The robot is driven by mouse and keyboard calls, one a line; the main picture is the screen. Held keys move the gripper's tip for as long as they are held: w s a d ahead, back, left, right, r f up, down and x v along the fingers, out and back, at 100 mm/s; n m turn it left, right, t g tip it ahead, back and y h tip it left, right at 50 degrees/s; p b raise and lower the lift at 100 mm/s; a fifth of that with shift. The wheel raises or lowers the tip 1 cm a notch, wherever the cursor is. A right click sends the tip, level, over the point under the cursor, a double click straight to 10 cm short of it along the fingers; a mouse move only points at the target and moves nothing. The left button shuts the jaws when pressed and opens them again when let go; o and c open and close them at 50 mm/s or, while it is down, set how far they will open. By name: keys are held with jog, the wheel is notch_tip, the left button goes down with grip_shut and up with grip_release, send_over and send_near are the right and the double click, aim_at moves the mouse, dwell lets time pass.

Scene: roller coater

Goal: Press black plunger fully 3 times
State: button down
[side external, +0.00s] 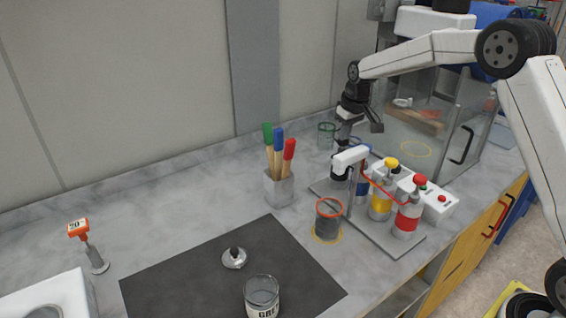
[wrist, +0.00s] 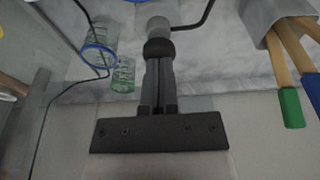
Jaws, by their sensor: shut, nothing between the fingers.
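My gripper (side external: 344,138) points down over the back end of the row of pump bottles. It is shut and empty. In the wrist view its closed fingers (wrist: 158,66) end at the round black plunger (wrist: 158,47), which caps a light grey bottle neck (wrist: 158,27). The fingertips overlap the plunger in that view; I cannot tell whether they touch or press it. In the side view the plunger is hard to make out behind the white dispenser head (side external: 350,158). The red-topped bottle (side external: 408,217) and yellow-topped bottle (side external: 381,205) stand nearer the front.
An orange-rimmed cup (side external: 328,222) stands before the pump rack. A holder (side external: 279,188) with coloured-handled brushes stands left of it. Green-rimmed (wrist: 122,76) and blue-rimmed (wrist: 98,54) glasses are near my gripper. A glass-walled cabinet (side external: 446,130) is at right.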

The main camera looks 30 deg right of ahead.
jog(key=shift+w+v, duration=0.2)
jog(key=shift+v, duration=0.85)
jog(key=shift+w+v, duration=0.25)
jog(key=shift+v, duration=0.75)
jog(key=shift+r, duration=0.15)
jog(key=shift+w+v, duration=0.2)
jog(key=shift+v, duration=0.75)
jog(key=shift+w+v, duration=0.2)
jog(key=shift+v, duration=0.75)
jog(key=shift+w+v, duration=0.2)
jog(key=shift+v, duration=0.8)
jog(key=shift+r, duration=0.1)
jog(key=s+a+f, duration=0.4)
jog(key=s+a, duration=0.9)
jog(key=s, duration=0.2)
jog(key=s+d+f, duration=0.2)
jog(key=s+f, duration=0.9)
jog(key=s, duration=0.2)
jog(key=shift+d+f, duration=0.25)
jog(key=shift+f, duration=0.1)
